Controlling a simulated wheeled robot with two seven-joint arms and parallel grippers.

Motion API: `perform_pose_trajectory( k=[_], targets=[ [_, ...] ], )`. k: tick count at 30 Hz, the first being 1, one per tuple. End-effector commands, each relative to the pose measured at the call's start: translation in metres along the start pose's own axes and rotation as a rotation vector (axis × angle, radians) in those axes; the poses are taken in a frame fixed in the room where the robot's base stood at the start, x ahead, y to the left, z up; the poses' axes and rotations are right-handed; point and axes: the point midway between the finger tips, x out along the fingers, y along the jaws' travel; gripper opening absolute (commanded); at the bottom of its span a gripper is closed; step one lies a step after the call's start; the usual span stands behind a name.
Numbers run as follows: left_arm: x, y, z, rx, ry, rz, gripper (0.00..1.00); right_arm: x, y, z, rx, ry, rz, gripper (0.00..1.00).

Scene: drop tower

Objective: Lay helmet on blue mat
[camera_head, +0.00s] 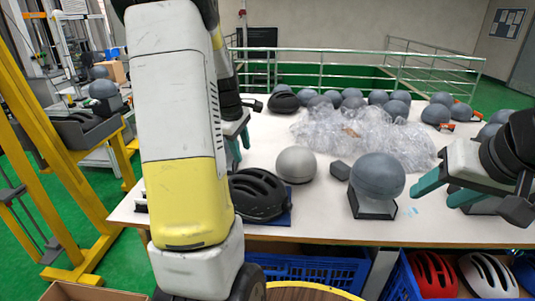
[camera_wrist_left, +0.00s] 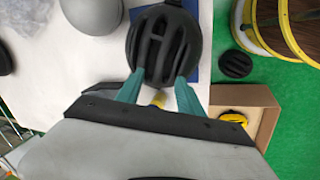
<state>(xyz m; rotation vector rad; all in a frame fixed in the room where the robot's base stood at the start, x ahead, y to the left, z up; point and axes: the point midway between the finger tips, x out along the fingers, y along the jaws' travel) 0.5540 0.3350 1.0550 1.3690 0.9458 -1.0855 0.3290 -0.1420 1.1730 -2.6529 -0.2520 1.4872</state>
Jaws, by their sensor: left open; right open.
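A black vented helmet (camera_head: 262,195) lies on the blue mat (camera_head: 287,219) at the table's front edge, left of centre. The helmet is partly hidden behind my left arm. In the left wrist view the helmet (camera_wrist_left: 160,40) covers most of the mat (camera_wrist_left: 192,74), whose blue shows along its right side. My left gripper (camera_head: 240,148) is open and empty, apparently above the helmet; in the wrist view its teal fingers (camera_wrist_left: 158,84) point at the helmet's near end. Contact cannot be told. My right gripper (camera_head: 434,197) is open and empty at the right, over the table.
A grey ball (camera_head: 295,164) and a grey headform on a dark base (camera_head: 377,176) stand right of the helmet. Crumpled clear plastic (camera_head: 360,134) and several grey headforms fill the back. Blue crates (camera_head: 310,268) sit below, one holding a red helmet (camera_head: 433,274) and a white helmet (camera_head: 487,275).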

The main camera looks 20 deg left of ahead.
Motion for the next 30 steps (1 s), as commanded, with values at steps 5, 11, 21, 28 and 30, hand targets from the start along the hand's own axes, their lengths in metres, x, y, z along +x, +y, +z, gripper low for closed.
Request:
perform_pose_trajectory(
  k=[5,11,21,28,30],
  targets=[
    [-0.051,-0.012,0.050,0.250,-0.030,0.073,0.44,0.000,0.000,0.000,0.000,0.000,0.000,0.52],
    [-0.119,-0.059,0.130,0.732,-0.031,0.195,0.44,0.000,0.000,0.000,0.000,0.000,0.000,0.52],
    [-0.164,-0.153,0.206,1.398,0.087,0.318,0.44,0.000,0.000,0.000,0.000,0.000,0.000,0.52],
    [-0.165,-0.170,0.215,1.511,0.119,0.330,0.44,0.000,0.000,0.000,0.000,0.000,0.000,0.52],
    [-0.165,-0.170,0.214,1.512,0.119,0.330,0.44,0.000,0.000,0.000,0.000,0.000,0.000,0.52]
  ],
)
